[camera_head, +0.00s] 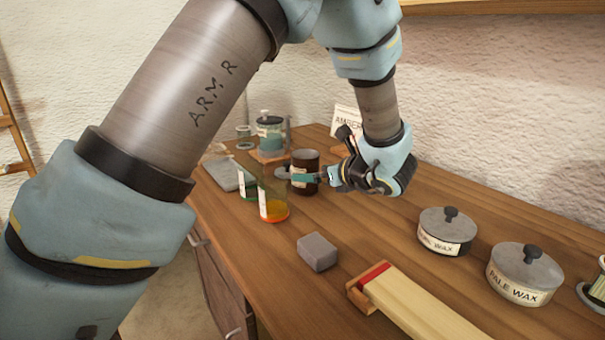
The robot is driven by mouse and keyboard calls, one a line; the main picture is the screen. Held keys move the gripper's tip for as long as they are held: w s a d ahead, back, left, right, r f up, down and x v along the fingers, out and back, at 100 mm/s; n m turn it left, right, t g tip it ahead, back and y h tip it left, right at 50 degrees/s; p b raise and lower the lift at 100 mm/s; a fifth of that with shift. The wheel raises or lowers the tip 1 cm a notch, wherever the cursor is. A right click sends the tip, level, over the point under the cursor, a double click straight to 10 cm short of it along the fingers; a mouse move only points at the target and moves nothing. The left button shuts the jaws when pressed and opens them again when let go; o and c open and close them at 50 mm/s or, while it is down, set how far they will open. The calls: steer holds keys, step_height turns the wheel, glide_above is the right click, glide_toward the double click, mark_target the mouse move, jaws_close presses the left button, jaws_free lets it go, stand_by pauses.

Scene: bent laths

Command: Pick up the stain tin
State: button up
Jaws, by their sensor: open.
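A dark brown cylindrical tin (305,160) with a grey top stands upright toward the back of the wooden bench. It looks like the stain tin, but its label is not readable. My gripper (290,175) reaches in from the right, with its fingers level and pointing left, and is open. The fingers overlap the front of the tin in the picture and hide part of its lower body. I cannot tell whether they touch it or lie around it.
A clear bottle with orange liquid (272,204) stands just front-left of my fingers. A grey block (317,251) and a pale lath (415,305) lie nearer. Two lidded wax tins (446,232) (524,275) stand right.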

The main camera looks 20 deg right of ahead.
steer(key=p+x, duration=0.1)
steer(key=x, duration=0.6)
steer(key=shift+w+a+f+p, duration=0.1)
steer(key=shift+w+f+p, duration=0.2)
steer(key=shift+p, duration=0.1)
steer(key=shift+s, duration=0.1)
steer(key=c, duration=1.3)
